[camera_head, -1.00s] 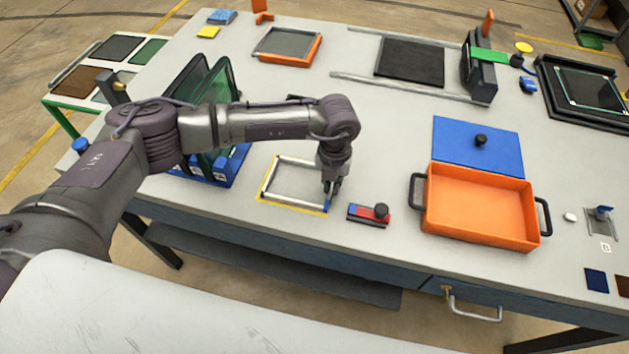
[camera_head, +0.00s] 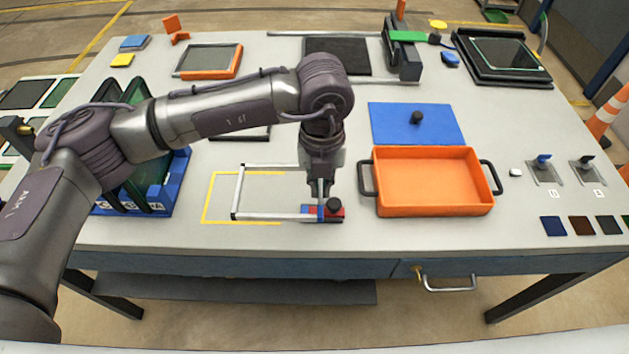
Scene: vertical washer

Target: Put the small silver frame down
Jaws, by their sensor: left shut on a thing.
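The small silver frame (camera_head: 270,216) is a thin open rectangle. My left gripper (camera_head: 321,203) is shut on its right end, pointing down. The frame lies partly over the yellow outline (camera_head: 206,198) on the table and sticks out to its right. Its right end overlaps the red and blue block with a black knob (camera_head: 334,206) in the picture. The frame seems to be a little above the table, but its height is hard to tell. The arm hides part of its right side. My right gripper is not in view.
An orange tray (camera_head: 434,210) with black handles stands right of the gripper, with a blue lid (camera_head: 400,135) behind it. A blue rack (camera_head: 160,198) with dark green panels stands at the left.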

